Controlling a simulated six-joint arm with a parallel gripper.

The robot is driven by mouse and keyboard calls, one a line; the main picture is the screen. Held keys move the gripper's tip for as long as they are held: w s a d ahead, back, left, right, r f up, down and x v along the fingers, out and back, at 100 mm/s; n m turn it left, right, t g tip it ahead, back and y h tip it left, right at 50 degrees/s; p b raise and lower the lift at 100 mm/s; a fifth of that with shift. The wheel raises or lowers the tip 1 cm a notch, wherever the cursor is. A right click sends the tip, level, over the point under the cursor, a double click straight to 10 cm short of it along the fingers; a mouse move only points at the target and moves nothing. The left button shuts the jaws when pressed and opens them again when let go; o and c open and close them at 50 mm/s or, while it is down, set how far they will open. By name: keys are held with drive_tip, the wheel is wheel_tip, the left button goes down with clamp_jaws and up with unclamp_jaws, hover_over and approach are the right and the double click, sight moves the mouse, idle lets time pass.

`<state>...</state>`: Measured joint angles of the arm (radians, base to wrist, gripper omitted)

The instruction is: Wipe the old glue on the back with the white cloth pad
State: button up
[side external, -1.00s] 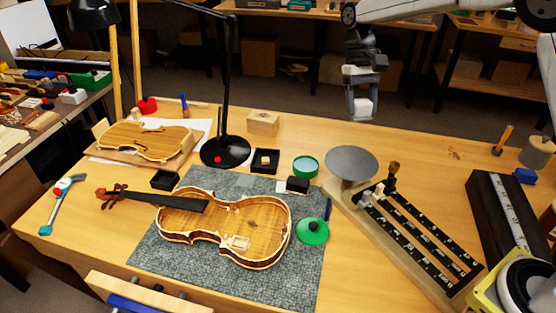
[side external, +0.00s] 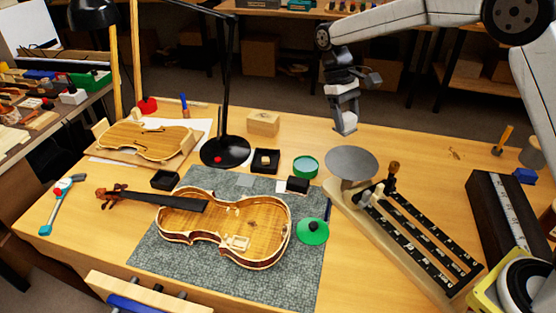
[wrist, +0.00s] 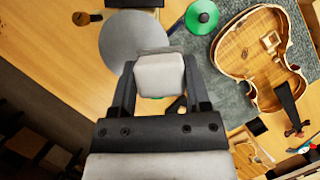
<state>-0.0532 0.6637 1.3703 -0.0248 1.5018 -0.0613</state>
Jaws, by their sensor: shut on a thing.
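My gripper (side external: 345,128) is raised above the bench, near the round grey pan in the side view. In the wrist view, my gripper (wrist: 160,90) is shut on the white cloth pad (wrist: 160,75), which sits between its two fingers. The open violin body (side external: 225,228) lies on the grey mat, left of and below my gripper, its inside facing up. It also shows in the wrist view (wrist: 250,50). A small pale patch (side external: 238,242) lies on the inside of its back. The pad is clear of the violin.
A grey pan on a balance (side external: 351,162) stands near my gripper. A green lid (side external: 312,232) lies right of the violin, and a green-rimmed tin (side external: 305,167) stands behind it. A black lamp (side external: 226,150) rises behind the mat (side external: 300,285).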

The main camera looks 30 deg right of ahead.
drive_tip(key=w+a+f+n+t+h, duration=0.25)
drive_tip(key=a+f+n, duration=0.2)
drive_tip(key=n, duration=0.35)
drive_tip(key=n+t+y, duration=0.2)
drive_tip(key=n+t, duration=0.5)
drive_tip(key=n, duration=1.6)
hover_over(260, 222)
drive_tip(key=s, duration=0.2)
drive_tip(key=shift+g, duration=0.25)
drive_tip(key=shift+w+f, duration=0.15)
drive_tip(key=shift+f, duration=8.8)
wheel_tip(260, 222, down, 2)
drive_tip(key=shift+w+a+f, duration=0.1)
drive_tip(key=shift+w+a, duration=0.5)
drive_tip(key=shift+c, duration=0.6)
drive_tip(key=shift+w+a, duration=1.45)
drive_tip(key=shift+a, duration=0.05)
drive_tip(key=shift+s+d, duration=1.85)
drive_tip(key=shift+d, duration=0.05)
drive_tip(key=shift+s+d+r, duration=0.1)
drive_tip(key=shift+s+r, duration=0.05)
drive_tip(key=shift+r, duration=0.5)
drive_tip(key=shift+s+d+r, duration=0.1)
drive_tip(key=shift+r, duration=3.35)
